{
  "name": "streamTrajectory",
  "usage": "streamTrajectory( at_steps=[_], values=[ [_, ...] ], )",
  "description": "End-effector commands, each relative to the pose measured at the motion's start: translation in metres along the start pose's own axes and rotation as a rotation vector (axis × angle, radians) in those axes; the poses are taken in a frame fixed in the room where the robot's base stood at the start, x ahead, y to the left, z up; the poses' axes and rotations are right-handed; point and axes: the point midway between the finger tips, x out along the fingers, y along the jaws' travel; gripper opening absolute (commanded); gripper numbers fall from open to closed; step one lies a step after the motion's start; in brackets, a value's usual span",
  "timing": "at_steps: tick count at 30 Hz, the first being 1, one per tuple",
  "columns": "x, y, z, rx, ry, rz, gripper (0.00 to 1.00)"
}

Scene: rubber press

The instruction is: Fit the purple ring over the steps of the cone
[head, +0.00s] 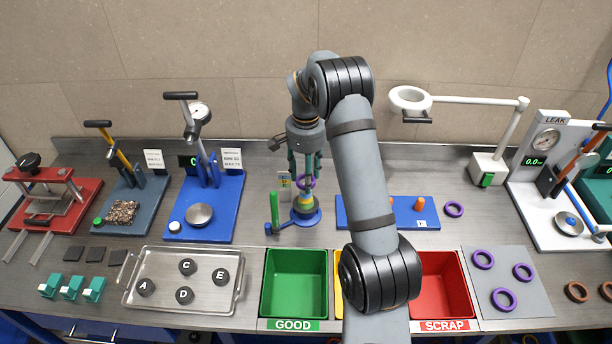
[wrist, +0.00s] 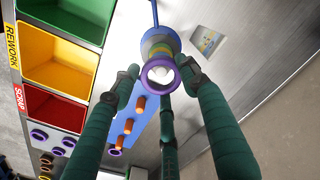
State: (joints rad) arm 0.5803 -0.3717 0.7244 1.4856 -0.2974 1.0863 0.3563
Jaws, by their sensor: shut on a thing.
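The stepped cone (head: 305,204) stands on a round blue base near the middle of the bench in the head view. In the wrist view its yellow part (wrist: 158,48) shows beyond the ring. My gripper (head: 304,176) points down above the cone, its green fingers shut on the purple ring (wrist: 144,78). In the wrist view the fingers (wrist: 162,78) surround the ring, which lies roughly in line with the cone's top. In the head view the ring is small and partly covered by the fingers. I cannot tell whether it touches the cone.
A blue block with a green post (head: 274,211) stands just left of the cone. A blue board with orange pegs (head: 420,204) is to the right, with a loose purple ring (head: 453,209) beside it. The green bin (head: 294,254) and red bin (head: 446,258) are in front. More purple rings lie on a grey mat (head: 535,302).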

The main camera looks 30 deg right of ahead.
Motion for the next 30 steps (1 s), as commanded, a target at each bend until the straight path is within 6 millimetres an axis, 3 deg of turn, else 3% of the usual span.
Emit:
streamTrajectory(
  at_steps=[30],
  values=[
    [0.011,0.0,0.0,0.0,0.0,0.0,0.24]
  ],
)
